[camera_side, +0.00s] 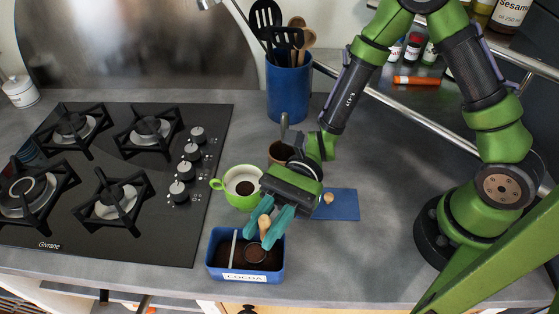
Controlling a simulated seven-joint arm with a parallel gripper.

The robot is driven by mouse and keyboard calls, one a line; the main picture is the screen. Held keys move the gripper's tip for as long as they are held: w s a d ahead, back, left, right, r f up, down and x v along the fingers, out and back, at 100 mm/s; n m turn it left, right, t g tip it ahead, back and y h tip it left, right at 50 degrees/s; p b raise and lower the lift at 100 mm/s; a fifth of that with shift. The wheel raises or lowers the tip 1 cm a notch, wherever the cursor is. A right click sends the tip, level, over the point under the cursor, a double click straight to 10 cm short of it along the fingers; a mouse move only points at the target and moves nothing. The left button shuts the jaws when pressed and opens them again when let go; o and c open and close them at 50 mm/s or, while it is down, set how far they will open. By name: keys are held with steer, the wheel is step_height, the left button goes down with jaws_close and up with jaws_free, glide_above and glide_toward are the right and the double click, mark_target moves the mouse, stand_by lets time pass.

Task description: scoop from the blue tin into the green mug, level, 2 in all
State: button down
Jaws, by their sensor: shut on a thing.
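The blue tin (215,262), labelled COCOA, stands near the counter's front edge and holds dark brown powder. A pale thin bar crosses it on the left. My gripper (272,240), with teal fingers, is just above the tin's back right part, shut on the wooden handle of a scoop (264,228). The scoop's round bowl is low in the tin, at the powder; how full it is I cannot tell. The green mug (229,198) stands behind the tin, left of my gripper, with a dark patch inside on a pale bottom.
A blue utensil holder (288,92) is at the back. The gas hob (120,215) fills the left. The counter right of the mat is clear.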

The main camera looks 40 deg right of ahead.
steer(key=shift+s+d, duration=0.25)
steer(key=shift+r, duration=0.1)
steer(key=shift+r, duration=2.9)
steer(key=shift+w, duration=0.1)
steer(key=w+d+r+m+t, duration=0.2)
steer(key=w+d+m+t, duration=0.3)
steer(key=w+d, duration=0.4)
steer(key=w+d+r+m+t, duration=0.3)
steer(key=w+d+t, duration=0.4)
steer(key=w+d, duration=0.25)
steer(key=d+m+t+h, duration=0.2)
steer(key=d+t, duration=0.2)
steer(key=d, duration=0.8)
steer(key=shift+w+d+f+m+h, duration=0.2)
steer(key=shift+f+m+h, duration=0.1)
steer(key=shift+m, duration=0.1)
